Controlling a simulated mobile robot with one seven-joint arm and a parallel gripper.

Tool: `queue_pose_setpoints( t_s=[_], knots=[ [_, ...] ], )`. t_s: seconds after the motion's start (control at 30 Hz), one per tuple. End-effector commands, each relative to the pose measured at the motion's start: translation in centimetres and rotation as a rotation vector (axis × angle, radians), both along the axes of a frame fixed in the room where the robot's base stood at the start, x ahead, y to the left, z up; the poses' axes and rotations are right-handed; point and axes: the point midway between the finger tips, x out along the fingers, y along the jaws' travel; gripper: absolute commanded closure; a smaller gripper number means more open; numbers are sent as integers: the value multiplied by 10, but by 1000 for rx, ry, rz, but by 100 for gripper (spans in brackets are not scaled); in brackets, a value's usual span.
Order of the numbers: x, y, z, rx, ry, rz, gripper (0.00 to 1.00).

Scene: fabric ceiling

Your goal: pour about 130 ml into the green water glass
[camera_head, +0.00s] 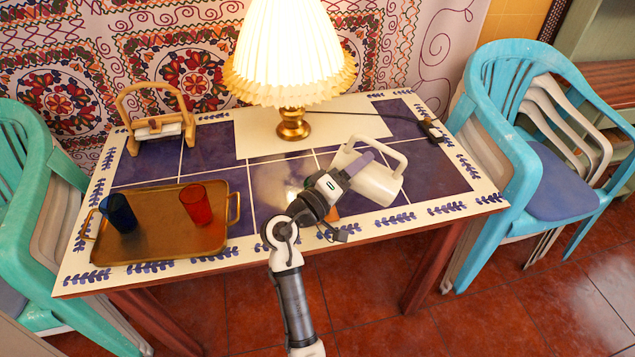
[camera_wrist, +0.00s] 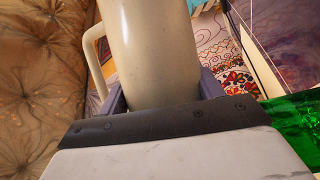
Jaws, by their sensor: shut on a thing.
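My gripper (camera_head: 358,164) is shut on a cream jug (camera_head: 378,184) and holds it over the right half of the table. The jug looks tilted in the head view, with its handle (camera_head: 399,152) on the far right side. In the wrist view the jug's body (camera_wrist: 160,45) sits between my fingers (camera_wrist: 162,92), its handle (camera_wrist: 90,50) to the left. The jug's contents are not visible. A bright green, glassy surface (camera_wrist: 292,128) shows at the lower right of the wrist view; it may be the green glass. No green glass is visible in the head view, where my wrist hides part of the table.
A brass tray (camera_head: 165,243) at the table's left holds a blue glass (camera_head: 118,213) and a red glass (camera_head: 196,205). A lit lamp (camera_head: 292,122) stands behind my gripper. A wooden holder (camera_head: 157,130) is at the back left. A small orange patch (camera_head: 333,214) shows beneath my wrist. Chairs flank the table.

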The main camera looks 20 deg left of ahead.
Motion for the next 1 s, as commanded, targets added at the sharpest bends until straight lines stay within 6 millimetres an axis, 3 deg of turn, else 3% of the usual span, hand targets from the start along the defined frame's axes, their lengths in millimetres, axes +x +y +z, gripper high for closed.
queue_pose_setpoints(
  t_s=[0.43,0.63,1.0],
  knots=[
    [0,3,3,-24,-3,1,78],
    [0,-5,-21,300,-8,1,78],
    [0,-5,-24,457,-7,1,78]
  ],
)
